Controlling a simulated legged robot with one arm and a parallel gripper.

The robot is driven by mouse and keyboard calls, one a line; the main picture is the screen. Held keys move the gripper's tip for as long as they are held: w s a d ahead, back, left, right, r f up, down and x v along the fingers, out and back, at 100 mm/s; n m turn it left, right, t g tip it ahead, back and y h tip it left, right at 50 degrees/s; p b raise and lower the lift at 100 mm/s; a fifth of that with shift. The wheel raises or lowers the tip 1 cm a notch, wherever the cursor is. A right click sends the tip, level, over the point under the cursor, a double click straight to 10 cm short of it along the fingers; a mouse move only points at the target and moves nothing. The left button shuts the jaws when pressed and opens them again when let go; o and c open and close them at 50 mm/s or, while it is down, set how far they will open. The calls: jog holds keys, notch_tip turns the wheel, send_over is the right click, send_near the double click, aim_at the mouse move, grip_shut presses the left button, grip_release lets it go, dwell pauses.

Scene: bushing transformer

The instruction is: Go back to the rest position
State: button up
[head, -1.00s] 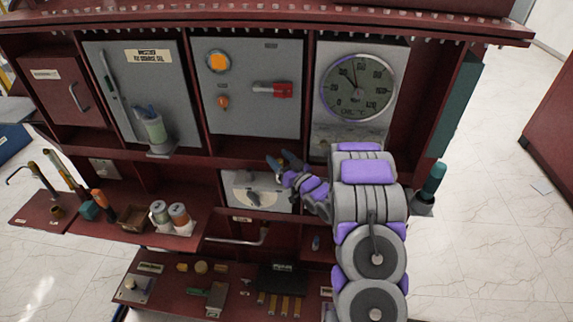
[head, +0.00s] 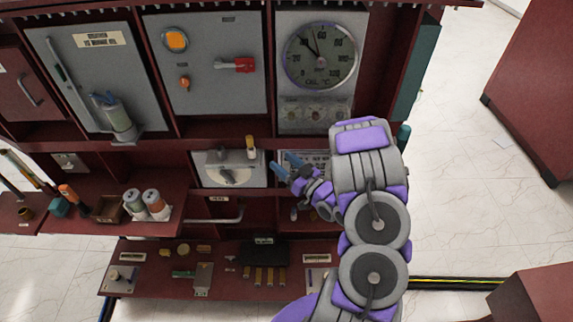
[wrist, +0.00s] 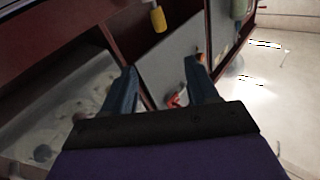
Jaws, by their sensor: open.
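My gripper (head: 282,163) is open and empty in the head view, just right of the small grey dial panel (head: 211,176). In the wrist view its two dark blue fingers (wrist: 161,66) stand apart with nothing between them. A yellow-handled item (head: 251,146) sits at the upper right of the dial panel, a little left of my fingers and apart from them. It also shows in the wrist view (wrist: 158,18), beyond the fingertips. My purple and grey arm bends at the right of the head view and hides part of the shelf behind it.
The dark red cabinet holds an oil gauge (head: 319,56), a panel with a red switch handle (head: 240,65) and a grey door (head: 90,75). Below, a shelf with spools (head: 146,204) and a lower bench (head: 150,252) with small parts stick out. Open floor lies at the right.

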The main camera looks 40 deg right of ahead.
jog(key=shift+s, duration=0.35)
dwell(0.4)
notch_tip(320, 180, up, 4)
jog(key=w+d+g+h, duration=0.2)
jog(key=d+g+h, duration=0.1)
jog(key=g+h, duration=0.5)
jog(key=s+a+r+g, duration=0.3)
jog(key=s+g, duration=0.1)
jog(key=s, duration=0.1)
jog(key=s+a+r+g+y, duration=0.2)
jog(key=s+a+r+g, duration=0.1)
jog(key=s+a, duration=0.8)
jog(key=s+a+r+m+g+y, duration=0.1)
jog(key=s+a+r+g, duration=0.3)
jog(key=s+a, duration=0.7)
jog(key=s+g+y, duration=0.1)
jog(key=s, duration=0.7)
jog(key=shift+a+g, duration=0.3)
jog(key=shift+a, duration=0.05)
jog(key=shift+r, duration=0.1)
